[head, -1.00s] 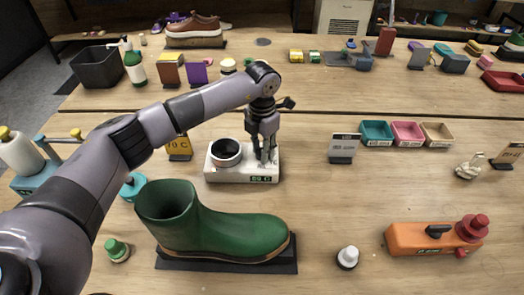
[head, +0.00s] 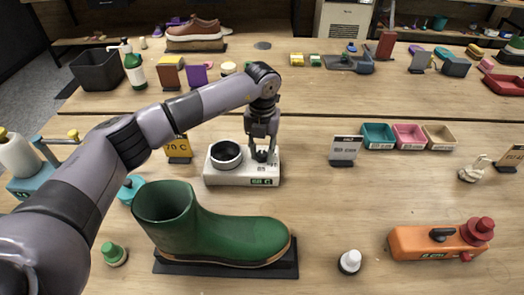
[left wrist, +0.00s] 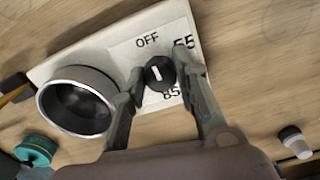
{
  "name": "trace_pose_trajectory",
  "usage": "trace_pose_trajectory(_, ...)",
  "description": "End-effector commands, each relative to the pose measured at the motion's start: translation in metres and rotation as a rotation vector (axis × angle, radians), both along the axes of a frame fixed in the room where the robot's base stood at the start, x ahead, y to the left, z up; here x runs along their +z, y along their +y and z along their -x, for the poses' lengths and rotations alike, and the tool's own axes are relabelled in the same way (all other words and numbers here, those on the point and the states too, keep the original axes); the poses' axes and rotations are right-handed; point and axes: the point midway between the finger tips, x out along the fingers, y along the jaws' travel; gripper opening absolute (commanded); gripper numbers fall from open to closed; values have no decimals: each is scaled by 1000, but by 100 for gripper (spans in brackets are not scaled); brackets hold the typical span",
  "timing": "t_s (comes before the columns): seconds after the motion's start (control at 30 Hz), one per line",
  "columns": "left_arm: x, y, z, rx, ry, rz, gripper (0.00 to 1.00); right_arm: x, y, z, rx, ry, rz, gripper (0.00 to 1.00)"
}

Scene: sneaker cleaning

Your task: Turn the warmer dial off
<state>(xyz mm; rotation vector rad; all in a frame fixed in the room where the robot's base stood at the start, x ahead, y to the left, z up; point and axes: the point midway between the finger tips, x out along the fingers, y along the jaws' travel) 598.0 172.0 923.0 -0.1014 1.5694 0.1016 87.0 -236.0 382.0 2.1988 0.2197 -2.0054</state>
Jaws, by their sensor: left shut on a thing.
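The white warmer (head: 225,178) stands mid-table in the head view, with a round dark cup (head: 226,155) on its left and a small green-lit display (head: 262,182) at the front, its digits too small to read surely. My left gripper (head: 264,157) points down at its right part. In the left wrist view the black dial (left wrist: 160,73) has a white mark, and the panel (left wrist: 130,52) reads OFF, 55 and 85. The mark stands nearly upright, its upper end roughly towards OFF. The left gripper's fingers (left wrist: 160,80) are shut on the dial from both sides. My right gripper is not in view.
A green boot (head: 222,230) on a dark mat stands in front of the warmer. An orange device (head: 425,243) is at right front. A yellow sign (head: 178,148) is left of the warmer, a grey sign (head: 344,150) to the right.

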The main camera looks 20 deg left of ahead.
Motion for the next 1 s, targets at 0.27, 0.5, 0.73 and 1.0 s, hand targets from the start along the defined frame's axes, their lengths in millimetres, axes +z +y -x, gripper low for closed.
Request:
trace_pose_trajectory(0.27,2,0,-1,12,-5,0,0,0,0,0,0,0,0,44)
trace_pose_trajectory(0.5,2,0,-1,11,-5,0,32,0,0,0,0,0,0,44)
trace_pose_trajectory(0.73,1,0,-1,10,-2,1,47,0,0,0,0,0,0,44)
trace_pose_trajectory(1.0,0,0,0,9,-1,0,48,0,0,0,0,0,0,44)
